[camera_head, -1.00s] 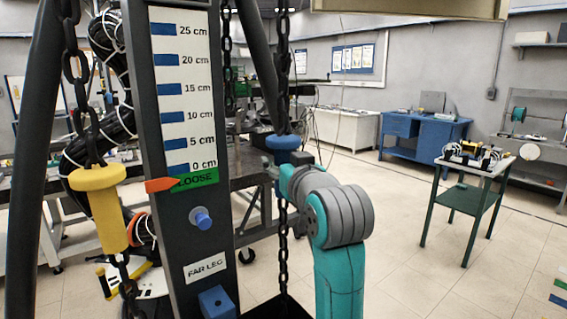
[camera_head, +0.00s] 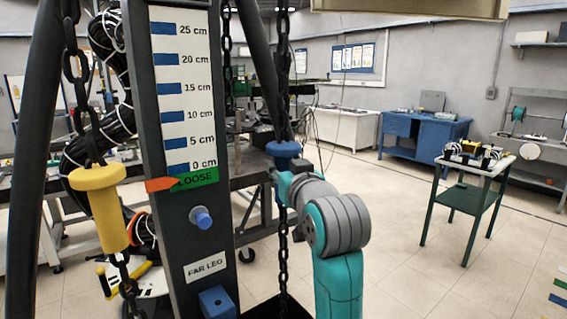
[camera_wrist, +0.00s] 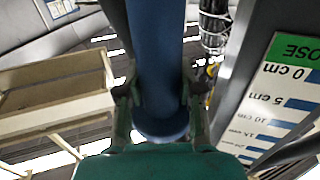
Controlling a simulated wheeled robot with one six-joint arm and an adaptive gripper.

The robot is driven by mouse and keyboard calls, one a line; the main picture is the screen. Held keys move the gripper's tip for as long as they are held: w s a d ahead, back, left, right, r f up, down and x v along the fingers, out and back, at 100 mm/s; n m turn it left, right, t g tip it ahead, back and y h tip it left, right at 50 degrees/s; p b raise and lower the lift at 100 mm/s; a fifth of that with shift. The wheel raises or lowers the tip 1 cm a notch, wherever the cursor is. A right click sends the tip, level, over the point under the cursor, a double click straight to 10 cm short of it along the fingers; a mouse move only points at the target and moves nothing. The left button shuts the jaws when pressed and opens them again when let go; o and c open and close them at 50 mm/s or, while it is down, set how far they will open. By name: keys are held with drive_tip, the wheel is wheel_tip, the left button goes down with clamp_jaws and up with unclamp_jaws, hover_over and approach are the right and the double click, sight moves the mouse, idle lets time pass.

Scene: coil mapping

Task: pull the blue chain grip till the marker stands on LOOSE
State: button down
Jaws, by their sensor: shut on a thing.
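The blue chain grip (camera_head: 284,148) hangs on the right-hand chain in the head view, beside the dark post. My gripper (camera_wrist: 160,95) is shut on the blue grip, one finger on each side of it in the wrist view. In the head view my arm hides most of the gripper and the lower part of the grip. The orange marker (camera_head: 159,185) points at the green LOOSE band (camera_head: 194,180), just below the 0 cm line of the scale. The band also shows in the wrist view (camera_wrist: 294,48).
A yellow grip (camera_head: 102,208) hangs on the left chain, left of the post. A blue knob (camera_head: 202,219) sticks out of the post above the FAR LEG label (camera_head: 205,267). A small green table (camera_head: 468,194) stands at right, with clear floor around it.

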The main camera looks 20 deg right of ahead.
wheel_tip(320, 180, down, 17)
idle(0.4)
drive_tip(key=c, duration=0.7)
unclamp_jaws()
drive_tip(key=shift+r, duration=0.1)
drive_tip(key=shift+s, duration=0.1)
drive_tip(key=s, duration=1.2)
drive_tip(key=shift+w, duration=0.1)
